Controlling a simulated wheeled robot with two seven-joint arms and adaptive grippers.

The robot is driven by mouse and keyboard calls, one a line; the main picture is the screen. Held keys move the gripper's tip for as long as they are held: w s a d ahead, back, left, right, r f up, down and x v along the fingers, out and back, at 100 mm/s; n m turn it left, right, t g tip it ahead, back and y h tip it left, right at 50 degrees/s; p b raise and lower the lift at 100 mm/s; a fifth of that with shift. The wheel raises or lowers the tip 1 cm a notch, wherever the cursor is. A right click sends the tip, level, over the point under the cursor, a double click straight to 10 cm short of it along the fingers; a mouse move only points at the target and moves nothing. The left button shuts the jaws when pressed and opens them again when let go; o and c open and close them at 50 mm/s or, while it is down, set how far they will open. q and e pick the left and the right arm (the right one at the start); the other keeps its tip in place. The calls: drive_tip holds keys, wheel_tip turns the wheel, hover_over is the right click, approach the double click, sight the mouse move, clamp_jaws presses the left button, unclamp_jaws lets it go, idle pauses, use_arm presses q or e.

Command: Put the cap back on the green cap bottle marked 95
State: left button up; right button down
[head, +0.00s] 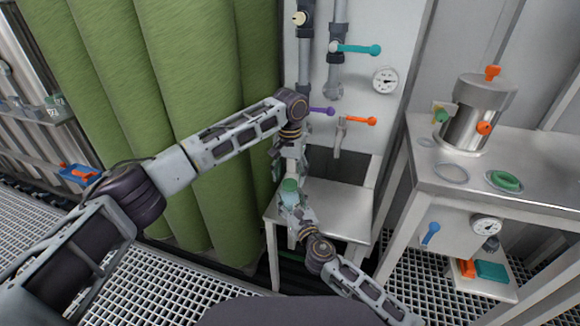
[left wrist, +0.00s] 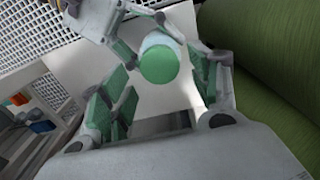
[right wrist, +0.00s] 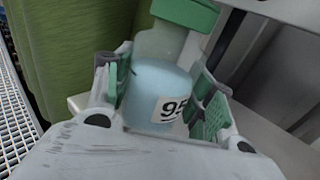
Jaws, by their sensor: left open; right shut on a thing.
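The bottle (right wrist: 150,92) is pale blue and translucent, with a white label reading 9 and a partly hidden second digit. My right gripper (head: 295,206) is shut around its body and holds it above the steel stand, as the right wrist view shows. The green cap (left wrist: 160,65) sits on top of the bottle; it also shows in the head view (head: 289,185) and at the top of the right wrist view (right wrist: 186,12). Whether it is screwed tight cannot be told. My left gripper (left wrist: 160,92) is open, its green-padded fingers on either side of the cap, apparently not touching it.
A steel stand (head: 335,208) lies below the bottle, its top bare. Behind are pipes with a purple handle (head: 322,110) and an orange one (head: 358,120). Green vessels (head: 190,110) stand at the left. A steel table (head: 530,185) at the right carries a metal pot (head: 478,112).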

sight(290, 197)
use_arm(q)
drive_tip(key=shift+f, duration=1.45)
drive_tip(key=c, duration=1.1)
drive_tip(key=shift+m, duration=2.2)
drive_tip(key=m, duration=0.4)
drive_tip(key=o, duration=1.1)
drive_tip(key=shift+o, duration=0.2)
drive_tip(key=shift+r, duration=0.1)
